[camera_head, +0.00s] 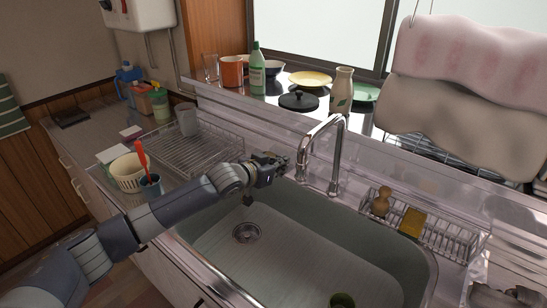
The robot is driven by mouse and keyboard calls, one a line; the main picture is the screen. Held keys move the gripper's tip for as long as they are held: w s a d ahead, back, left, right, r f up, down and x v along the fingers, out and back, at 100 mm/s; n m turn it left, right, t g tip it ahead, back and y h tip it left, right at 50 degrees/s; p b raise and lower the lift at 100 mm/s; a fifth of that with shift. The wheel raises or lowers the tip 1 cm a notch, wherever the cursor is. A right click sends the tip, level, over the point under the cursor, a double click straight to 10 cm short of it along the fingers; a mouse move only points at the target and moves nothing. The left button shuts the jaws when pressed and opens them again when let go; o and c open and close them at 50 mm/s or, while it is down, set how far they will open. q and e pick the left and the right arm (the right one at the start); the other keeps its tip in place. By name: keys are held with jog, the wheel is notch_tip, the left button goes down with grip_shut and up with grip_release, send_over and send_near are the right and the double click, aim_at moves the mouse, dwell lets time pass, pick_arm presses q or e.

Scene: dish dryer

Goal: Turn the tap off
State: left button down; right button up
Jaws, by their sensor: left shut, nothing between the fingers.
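The chrome tap (340,155) stands at the back edge of the sink, with a tall arched spout that bends over to the left. My left gripper (281,163) is shut and empty, just left of the spout's down-turned end. I cannot tell whether it touches the tap. No separate tap handle can be made out, and no water stream is clearly visible. The sink (290,245) is a wide grey basin below, with a round drain (246,233).
A wire rack (445,239) with a yellow sponge (412,222) and a brown brush (381,202) is right of the tap. A wire drying rack (190,150) lies to the left. Dishes and a bottle (257,70) line the sill. Pinkish cloths (465,110) hang at upper right.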

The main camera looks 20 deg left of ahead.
pick_arm(q)
notch_tip(320, 180, up, 5)
jog(key=p, duration=0.4)
jog(key=shift+f, duration=0.15)
jog(key=f+b+v, duration=0.1)
jog(key=v, duration=0.8)
jog(key=shift+s+a+f+b, duration=0.25)
jog(key=shift+s+b, duration=0.15)
jog(key=shift+s, duration=0.15)
